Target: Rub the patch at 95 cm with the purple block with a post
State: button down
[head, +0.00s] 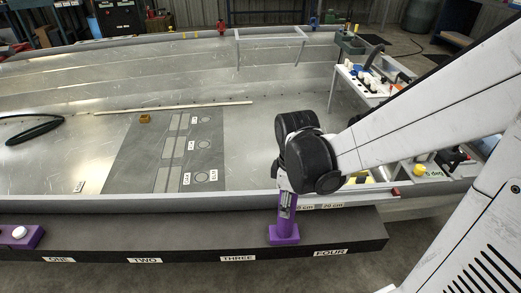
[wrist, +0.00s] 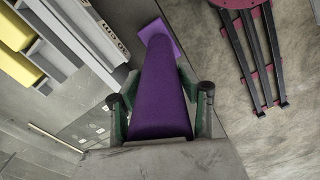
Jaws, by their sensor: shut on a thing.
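The purple block with a post (head: 284,234) is upright at the dark shelf along the near side of the hull, between the THREE and FOUR labels. I cannot tell whether its base touches the shelf. My gripper (head: 287,197) points down and is shut on the post. In the wrist view the purple post (wrist: 160,95) runs between the two green-and-grey fingers (wrist: 160,108), with part of its base (wrist: 160,37) beyond. A dark grey panel (head: 130,160) on the hull floor carries paler strips, circles and small labels. I cannot make out which patch is at 95 cm.
A purple piece with a white knob (head: 19,233) sits at the shelf's left end. The shelf (head: 150,230) is bare between. A black loop (head: 35,129), a long thin strip (head: 175,107) and a small orange-brown block (head: 145,118) lie in the hull. A white table (head: 362,88) holds several items.

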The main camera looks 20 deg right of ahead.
jog(key=a, duration=0.2)
jog(key=w+a, duration=0.1)
jog(key=a, duration=0.1)
jog(key=shift+w+a, duration=0.2)
jog(key=shift+a, duration=0.2)
dwell(0.4)
notch_tip(320, 180, up, 6)
jog(key=p, duration=0.4)
jog(key=shift+p, duration=0.4)
jog(key=shift+r, duration=0.1)
notch_tip(320, 180, up, 3)
jog(key=shift+p, duration=1.2)
jog(key=shift+d, duration=0.15)
